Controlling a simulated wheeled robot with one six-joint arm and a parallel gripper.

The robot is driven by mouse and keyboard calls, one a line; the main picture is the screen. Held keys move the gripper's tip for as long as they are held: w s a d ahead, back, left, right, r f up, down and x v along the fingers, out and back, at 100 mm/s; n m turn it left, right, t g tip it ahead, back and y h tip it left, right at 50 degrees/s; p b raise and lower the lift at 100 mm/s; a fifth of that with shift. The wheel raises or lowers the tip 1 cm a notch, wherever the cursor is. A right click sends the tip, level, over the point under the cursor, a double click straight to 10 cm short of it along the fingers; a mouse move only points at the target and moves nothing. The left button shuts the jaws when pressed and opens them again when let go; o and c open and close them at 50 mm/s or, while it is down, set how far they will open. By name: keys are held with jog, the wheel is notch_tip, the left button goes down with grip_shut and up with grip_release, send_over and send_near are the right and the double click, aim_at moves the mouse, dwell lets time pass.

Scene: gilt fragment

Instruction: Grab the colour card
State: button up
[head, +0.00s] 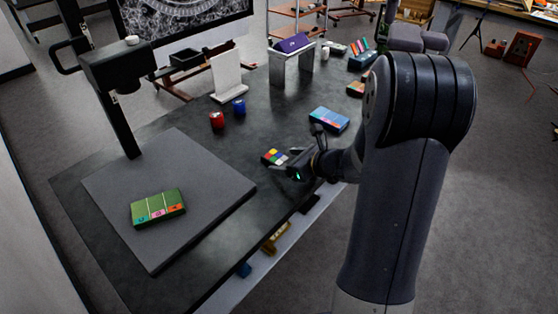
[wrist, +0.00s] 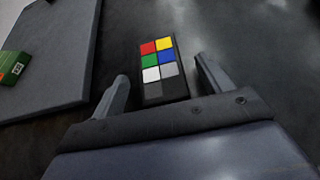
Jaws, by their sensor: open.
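The colour card (head: 275,157) is a small dark card with red, yellow, green, blue, white and grey squares. It lies on the dark table beside my gripper (head: 293,167). In the wrist view the colour card (wrist: 159,69) sits ahead of and between the two open fingers of my gripper (wrist: 162,88). The near end of the card reaches between the fingertips, with a gap on each side. The fingers do not appear to touch it. In the head view my gripper partly covers the card's near side.
A grey board (head: 200,220) with a green box (head: 158,208) lies to the left, under a dark stand (head: 118,75). A blue box (head: 329,120) is farther right. The table around the card is clear.

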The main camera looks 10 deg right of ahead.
jog(key=shift+w+a+f, duration=0.2)
jog(key=shift+w, duration=0.1)
jog(key=c, duration=1.1)
